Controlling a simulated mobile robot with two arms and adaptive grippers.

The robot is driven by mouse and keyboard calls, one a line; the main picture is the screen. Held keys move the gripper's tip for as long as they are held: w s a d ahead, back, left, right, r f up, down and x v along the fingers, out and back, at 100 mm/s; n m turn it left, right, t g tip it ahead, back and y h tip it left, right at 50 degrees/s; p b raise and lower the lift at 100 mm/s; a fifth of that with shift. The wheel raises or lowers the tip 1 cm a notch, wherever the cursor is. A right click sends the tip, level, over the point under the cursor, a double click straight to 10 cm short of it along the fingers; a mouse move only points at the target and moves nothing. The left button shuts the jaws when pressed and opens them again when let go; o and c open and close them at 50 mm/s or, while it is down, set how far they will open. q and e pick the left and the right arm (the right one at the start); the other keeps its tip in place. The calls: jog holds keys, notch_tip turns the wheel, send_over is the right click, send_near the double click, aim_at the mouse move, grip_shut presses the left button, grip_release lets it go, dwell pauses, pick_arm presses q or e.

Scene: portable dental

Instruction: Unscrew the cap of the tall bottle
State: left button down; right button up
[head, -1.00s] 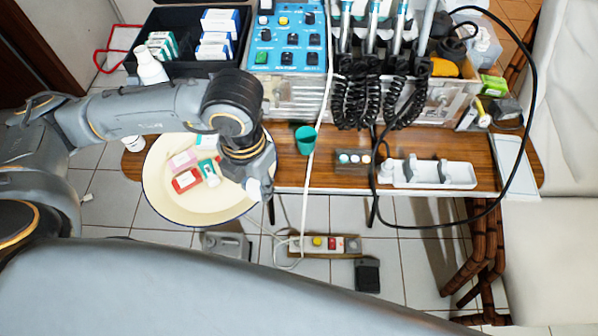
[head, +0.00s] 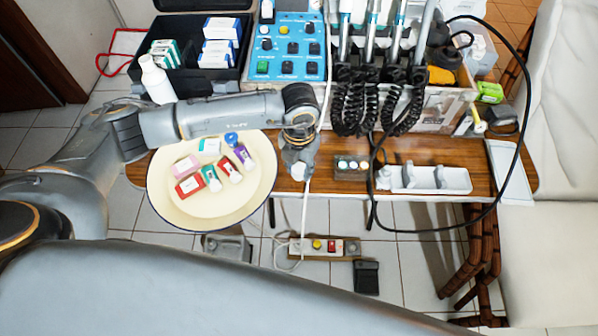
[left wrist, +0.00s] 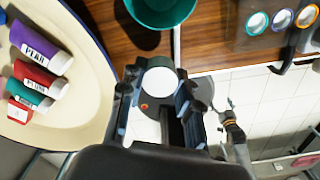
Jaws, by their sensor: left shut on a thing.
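A tall white bottle (head: 157,80) stands at the left, beside the black case, partly behind my left arm. In the head view I cannot tell clearly whether its top bears a cap. My left gripper (head: 299,172) is over the front edge of the wooden table, well to the right of the bottle. It is shut on a small white round thing that looks like a cap; this white cap (left wrist: 161,79) shows between the fingers (left wrist: 160,92) in the left wrist view. My right gripper is not in view.
A cream plate (head: 165,208) with several small bottles and boxes is left of my gripper. A teal cup (left wrist: 160,12) is close by. A dark holder with discs (head: 352,172) and a white tray (head: 455,180) are to the right. A black cable loops over the table (head: 325,186).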

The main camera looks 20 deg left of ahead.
aim_at(299, 169)
pick_arm(q)
notch_tip(299, 169, down, 3)
dwell(0.3)
jog(key=shift+f, duration=0.2)
jog(key=c, duration=0.9)
grip_release()
jog(key=shift+c, duration=0.2)
jog(key=shift+r, duration=0.1)
jog(key=shift+r, duration=0.4)
notch_tip(299, 169, up, 12)
jog(key=shift+f+b, duration=0.25)
jog(key=shift+b, duration=0.15)
